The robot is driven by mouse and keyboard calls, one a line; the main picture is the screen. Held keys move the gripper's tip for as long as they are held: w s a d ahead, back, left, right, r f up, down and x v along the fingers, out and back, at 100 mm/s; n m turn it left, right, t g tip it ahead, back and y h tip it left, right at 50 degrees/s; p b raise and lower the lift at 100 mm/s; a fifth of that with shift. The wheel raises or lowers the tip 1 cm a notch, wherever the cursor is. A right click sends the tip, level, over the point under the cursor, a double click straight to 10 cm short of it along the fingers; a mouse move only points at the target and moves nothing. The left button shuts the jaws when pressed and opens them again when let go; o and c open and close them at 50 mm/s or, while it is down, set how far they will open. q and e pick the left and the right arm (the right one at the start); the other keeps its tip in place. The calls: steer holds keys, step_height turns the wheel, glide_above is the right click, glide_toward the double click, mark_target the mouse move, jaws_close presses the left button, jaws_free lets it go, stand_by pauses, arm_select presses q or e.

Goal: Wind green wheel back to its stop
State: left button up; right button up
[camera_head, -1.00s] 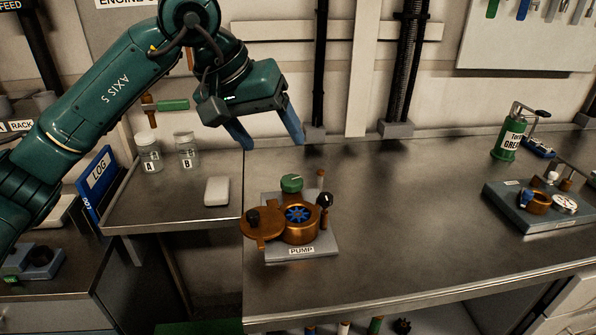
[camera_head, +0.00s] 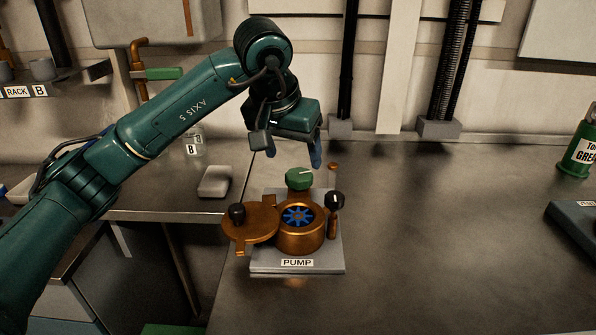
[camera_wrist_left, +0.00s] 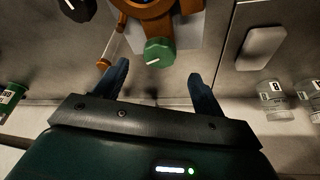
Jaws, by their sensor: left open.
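The green wheel (camera_head: 299,178) is a small round knob with a white pointer line, at the back of the pump (camera_head: 297,262). The pointer aims to the right and slightly up in the head view. The wheel also shows in the left wrist view (camera_wrist_left: 159,52), just beyond the fingertips. My left gripper (camera_head: 293,158) is open above and behind the wheel, its blue fingers pointing down. In the left wrist view the fingers (camera_wrist_left: 160,70) stand apart with the wheel between their lines, and neither appears to touch it. My right gripper is not in view.
The pump has an open copper lid (camera_head: 250,222), a blue impeller (camera_head: 298,215) and a black-knobbed lever (camera_head: 334,202) beside the wheel. A pale block (camera_head: 215,181) and a jar (camera_head: 193,147) stand left. The bench right of the pump (camera_head: 450,230) is clear.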

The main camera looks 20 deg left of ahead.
mark_target(299, 175)
arm_select(q)
steer(key=x, duration=0.6)
steer(key=shift+r, duration=0.1)
steer(key=shift+c, duration=0.3)
steer(key=c, duration=0.9)
